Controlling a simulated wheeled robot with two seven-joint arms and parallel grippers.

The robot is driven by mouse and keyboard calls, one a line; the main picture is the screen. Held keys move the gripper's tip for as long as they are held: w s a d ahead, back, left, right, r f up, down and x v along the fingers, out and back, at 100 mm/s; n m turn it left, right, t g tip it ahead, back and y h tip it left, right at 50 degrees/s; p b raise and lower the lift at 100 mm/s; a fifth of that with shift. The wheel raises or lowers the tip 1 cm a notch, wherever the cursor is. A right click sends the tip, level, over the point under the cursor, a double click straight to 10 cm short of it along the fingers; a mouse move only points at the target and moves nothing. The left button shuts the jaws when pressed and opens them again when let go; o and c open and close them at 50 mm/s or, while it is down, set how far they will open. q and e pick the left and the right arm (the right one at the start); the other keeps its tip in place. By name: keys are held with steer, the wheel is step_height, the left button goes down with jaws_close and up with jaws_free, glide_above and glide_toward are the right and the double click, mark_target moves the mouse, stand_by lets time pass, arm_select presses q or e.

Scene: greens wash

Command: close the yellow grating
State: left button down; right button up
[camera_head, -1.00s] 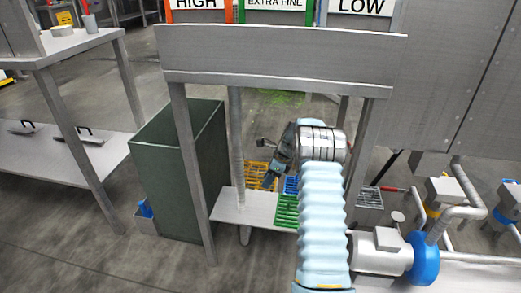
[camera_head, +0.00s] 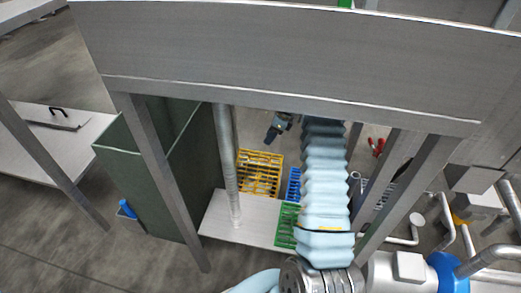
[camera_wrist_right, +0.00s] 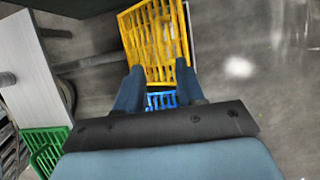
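The yellow grating (camera_head: 260,176) is a slatted panel beyond the low grey shelf in the head view. In the right wrist view the yellow grating (camera_wrist_right: 157,40) fills the top middle, directly ahead of the fingers; I cannot tell how far it is tilted. My right gripper (camera_head: 276,130) is above and right of the grating's far edge in the head view. In the wrist view my right gripper (camera_wrist_right: 158,88) has its two blue fingers apart, with nothing clearly held. Whether the fingertips touch the grating is unclear. My left gripper is not in view.
A blue grating (camera_head: 294,184) and a green grating (camera_head: 287,224) lie right of the yellow one, partly behind my arm. A grey beam (camera_head: 300,60) crosses above, with posts around. A dark green bin (camera_head: 130,165) stands left. Pipes and valves are at the right.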

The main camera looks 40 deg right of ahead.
steer(key=b+x, duration=0.1)
steer(key=x, duration=0.9)
steer(key=shift+f, duration=0.25)
jaws_close()
